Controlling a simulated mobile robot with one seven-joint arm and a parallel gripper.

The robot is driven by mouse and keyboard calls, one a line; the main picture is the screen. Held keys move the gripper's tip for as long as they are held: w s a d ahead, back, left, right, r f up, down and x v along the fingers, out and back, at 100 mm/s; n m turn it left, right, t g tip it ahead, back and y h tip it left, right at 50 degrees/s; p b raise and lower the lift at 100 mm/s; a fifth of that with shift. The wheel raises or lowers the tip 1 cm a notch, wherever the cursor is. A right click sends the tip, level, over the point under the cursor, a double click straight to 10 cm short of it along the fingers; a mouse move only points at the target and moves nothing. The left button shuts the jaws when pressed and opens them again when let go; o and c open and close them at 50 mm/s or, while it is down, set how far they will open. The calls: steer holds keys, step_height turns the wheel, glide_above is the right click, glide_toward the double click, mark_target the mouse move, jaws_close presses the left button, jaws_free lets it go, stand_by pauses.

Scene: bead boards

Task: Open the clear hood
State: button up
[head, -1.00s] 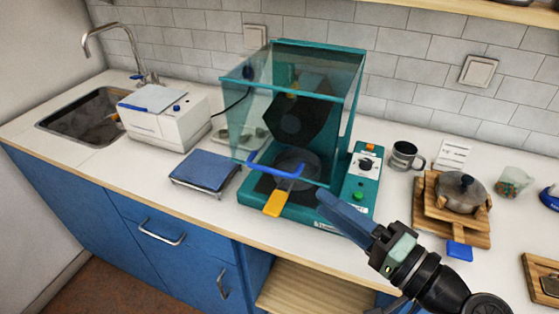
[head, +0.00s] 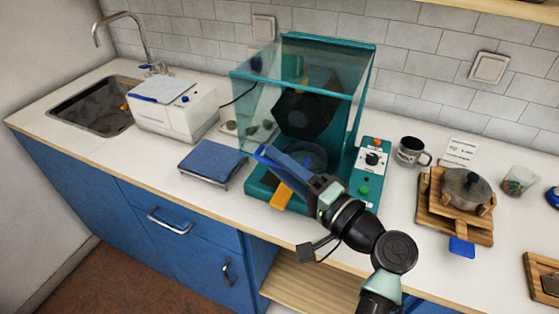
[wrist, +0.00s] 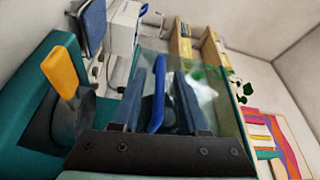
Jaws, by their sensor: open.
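The clear hood (head: 250,105) is a see-through box with teal edges and stands closed on a teal machine base (head: 262,187). Its blue bar handle (wrist: 158,95) is on the front lower edge. My gripper (head: 268,155) is at the front of the hood and hides most of the handle in the head view. In the wrist view my gripper (wrist: 160,95) is open, with one finger on each side of the blue handle and gaps still showing. The hood's clear panel (wrist: 215,110) also shows there, behind the fingers.
A pan with an orange handle (head: 281,197) sticks out under the hood's front. A control panel (head: 372,165) is right of the hood. A blue-topped scale (head: 211,161) and a white box (head: 177,112) stand left. A mug (head: 411,151) and a pot (head: 464,188) stand right.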

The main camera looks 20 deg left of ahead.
steer(key=shift+a, duration=0.15)
jaws_close()
stand_by(1.4)
